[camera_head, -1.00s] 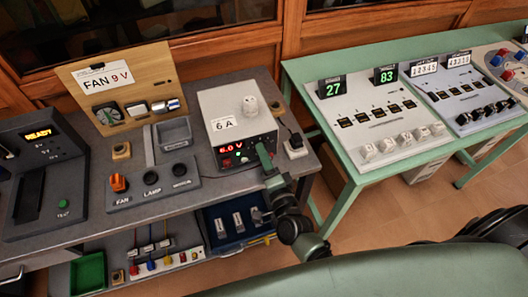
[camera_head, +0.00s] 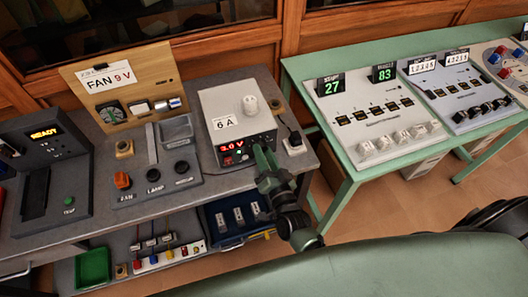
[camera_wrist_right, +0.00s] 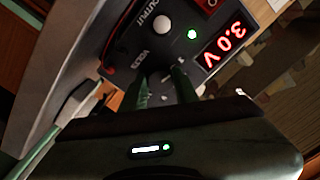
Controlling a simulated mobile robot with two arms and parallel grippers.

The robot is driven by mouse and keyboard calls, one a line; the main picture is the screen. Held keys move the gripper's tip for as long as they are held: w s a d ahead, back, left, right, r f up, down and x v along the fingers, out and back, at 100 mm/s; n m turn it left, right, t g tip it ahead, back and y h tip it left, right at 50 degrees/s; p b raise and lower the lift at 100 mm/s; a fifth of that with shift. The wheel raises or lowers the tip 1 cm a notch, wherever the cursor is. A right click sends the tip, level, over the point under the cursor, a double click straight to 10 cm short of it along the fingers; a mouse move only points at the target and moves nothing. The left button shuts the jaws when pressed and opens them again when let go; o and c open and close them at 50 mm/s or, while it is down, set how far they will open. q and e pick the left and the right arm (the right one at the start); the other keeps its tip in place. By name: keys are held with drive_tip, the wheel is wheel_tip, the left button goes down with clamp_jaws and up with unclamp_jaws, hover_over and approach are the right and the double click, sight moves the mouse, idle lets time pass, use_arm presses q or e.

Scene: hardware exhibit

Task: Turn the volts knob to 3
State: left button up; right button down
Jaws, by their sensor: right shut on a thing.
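The power supply (camera_head: 222,110) is a white box with a dark front panel on the grey bench. Its red display (camera_head: 232,146) reads 3.0 V, and the display also shows in the wrist view (camera_wrist_right: 224,46). My right gripper (camera_head: 262,152) is at the right part of the panel, shut on the volts knob. In the wrist view its two green fingers (camera_wrist_right: 160,84) reach the panel just below the VOLTS label, and the knob is mostly hidden between them. A white output button (camera_wrist_right: 161,25) and a lit green light (camera_wrist_right: 191,34) are close by. My left gripper is not in view.
A sign (camera_head: 109,79) reading FAN 9 V stands at the back left. A switch box (camera_head: 152,187) with an orange fan knob is left of the supply. A green table (camera_head: 349,166) with panels stands at the right.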

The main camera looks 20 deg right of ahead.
drive_tip(key=shift+f, duration=0.1)
idle(0.3)
drive_tip(key=c, duration=1.1)
unclamp_jaws()
drive_tip(key=shift+o, duration=0.2)
drive_tip(key=s+b, duration=0.1)
drive_tip(key=s, duration=0.7)
drive_tip(key=shift+d+b, duration=0.15)
drive_tip(key=shift+b, duration=0.15)
